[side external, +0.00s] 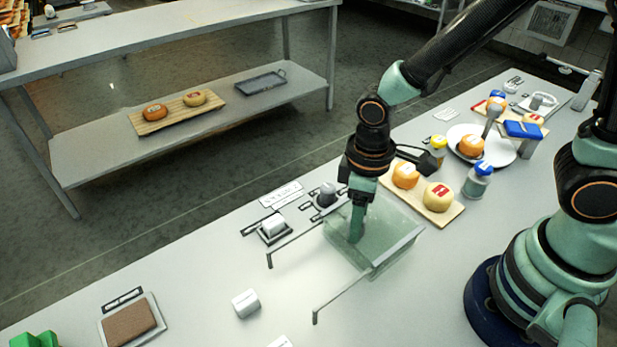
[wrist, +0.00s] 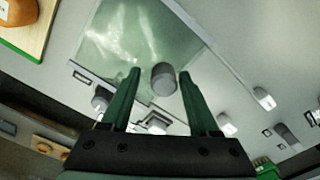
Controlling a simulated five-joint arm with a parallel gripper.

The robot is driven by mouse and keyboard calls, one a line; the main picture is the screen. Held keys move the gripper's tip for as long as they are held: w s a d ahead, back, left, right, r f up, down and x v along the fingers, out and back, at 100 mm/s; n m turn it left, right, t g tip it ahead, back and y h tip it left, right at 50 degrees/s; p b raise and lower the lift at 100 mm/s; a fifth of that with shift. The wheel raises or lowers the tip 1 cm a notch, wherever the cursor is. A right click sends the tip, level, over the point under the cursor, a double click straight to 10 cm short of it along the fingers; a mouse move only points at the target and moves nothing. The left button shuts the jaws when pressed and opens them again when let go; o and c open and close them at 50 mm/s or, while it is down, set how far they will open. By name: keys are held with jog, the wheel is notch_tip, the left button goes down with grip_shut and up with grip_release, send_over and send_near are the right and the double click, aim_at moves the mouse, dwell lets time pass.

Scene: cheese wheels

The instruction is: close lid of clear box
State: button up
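The clear box (side external: 392,252) is a pale green see-through shape on the table in the side external view. Its glassy panel also fills the upper middle of the wrist view (wrist: 125,38). I cannot tell clearly which part is the lid or at what angle it stands. My gripper (side external: 356,238) points down at the box, its fingers overlapping the box's left part in the side external view. I cannot tell whether they touch it. In the wrist view my gripper (wrist: 160,72) has its two green fingers apart, with nothing held between them.
A grey cylinder (side external: 327,194) stands behind the box; it shows beyond the fingers in the wrist view (wrist: 163,80). Thin metal bars (side external: 340,294) extend at the box's left. A board (side external: 444,214) with cheese wheels stands right of it. A white block (side external: 246,303) sits front left.

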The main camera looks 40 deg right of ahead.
dwell(0.3)
notch_tip(320, 180, up, 12)
dwell(0.6)
jog(key=d+r+m+t, duration=0.2)
jog(key=d+r+m, duration=0.1)
jog(key=d, duration=0.3)
jog(key=w+d+r+m+t, duration=0.1)
jog(key=d+r+m+t, duration=0.2)
jog(key=d, duration=0.4)
jog(key=shift+w+m+t, duration=0.3)
jog(key=shift+m, duration=0.1)
